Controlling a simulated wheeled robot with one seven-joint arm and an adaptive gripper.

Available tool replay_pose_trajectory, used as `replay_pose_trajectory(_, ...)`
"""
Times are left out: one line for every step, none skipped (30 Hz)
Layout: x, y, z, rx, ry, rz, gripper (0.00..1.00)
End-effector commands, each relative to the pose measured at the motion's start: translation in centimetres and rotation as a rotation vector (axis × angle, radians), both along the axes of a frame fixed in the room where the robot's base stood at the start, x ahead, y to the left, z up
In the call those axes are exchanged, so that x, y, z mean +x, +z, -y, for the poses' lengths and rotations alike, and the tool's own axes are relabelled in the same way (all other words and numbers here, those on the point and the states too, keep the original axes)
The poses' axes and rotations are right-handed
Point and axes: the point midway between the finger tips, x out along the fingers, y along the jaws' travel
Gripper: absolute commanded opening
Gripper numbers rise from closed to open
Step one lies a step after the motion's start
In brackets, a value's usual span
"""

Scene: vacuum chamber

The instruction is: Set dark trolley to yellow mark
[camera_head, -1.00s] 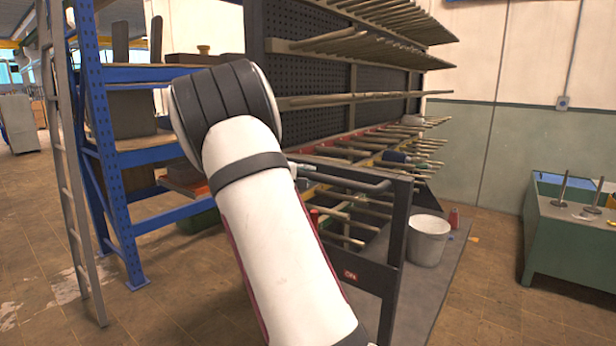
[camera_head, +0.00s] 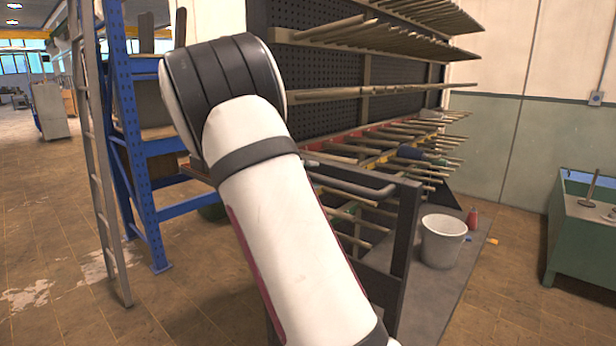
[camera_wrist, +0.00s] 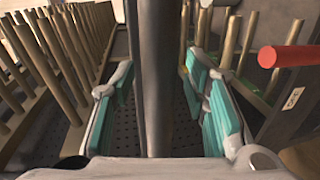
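The dark trolley (camera_head: 406,235) has an upright frame with a tube handle (camera_head: 350,183) at its near end, right of my arm in the head view. In the wrist view my gripper (camera_wrist: 160,95) has its teal-padded fingers on either side of a dark grey bar (camera_wrist: 160,50). My arm hides the gripper and part of the handle in the head view. The yellow mark cannot be made out.
A dark peg rack (camera_head: 345,80) with several rods stands behind the handle. A white bucket (camera_head: 442,243) and red bottle (camera_head: 472,217) stand right. A blue shelf (camera_head: 137,150) and ladder (camera_head: 100,160) are left, a green cabinet (camera_head: 580,240) right. Floor is open at far left.

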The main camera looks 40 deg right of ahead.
Motion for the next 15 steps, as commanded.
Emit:
replay_pose_trajectory(0.0,0.0,0.0,-0.001,-0.001,0.000,0.41)
replay_pose_trajectory(0.0,0.1,0.0,-0.001,-0.001,0.001,0.41)
replay_pose_trajectory(0.0,0.1,0.0,-0.001,-0.001,0.001,0.41)
replay_pose_trajectory(0.0,0.1,0.0,-0.001,-0.001,0.001,0.41)
replay_pose_trajectory(0.0,0.1,0.0,-0.001,-0.001,0.001,0.41)
replay_pose_trajectory(0.0,0.2,-0.2,-0.001,0.000,0.001,0.41)
replay_pose_trajectory(0.0,0.2,-0.3,-0.001,0.000,0.001,0.41)
replay_pose_trajectory(0.0,0.2,-0.5,-0.001,0.001,0.002,0.41)
replay_pose_trajectory(0.0,0.3,-0.9,-0.001,0.001,0.002,0.41)
replay_pose_trajectory(0.0,0.4,-1.3,-0.001,0.001,0.003,0.41)
replay_pose_trajectory(-0.1,0.5,-1.7,-0.001,0.001,0.003,0.41)
replay_pose_trajectory(-0.1,0.6,-2.4,-0.001,0.002,0.002,0.41)
replay_pose_trajectory(-0.2,0.7,-3.0,0.000,0.003,0.002,0.41)
replay_pose_trajectory(-0.2,0.8,-3.6,0.000,0.004,0.002,0.41)
replay_pose_trajectory(-0.2,1.0,-4.4,-0.001,0.004,0.002,0.41)
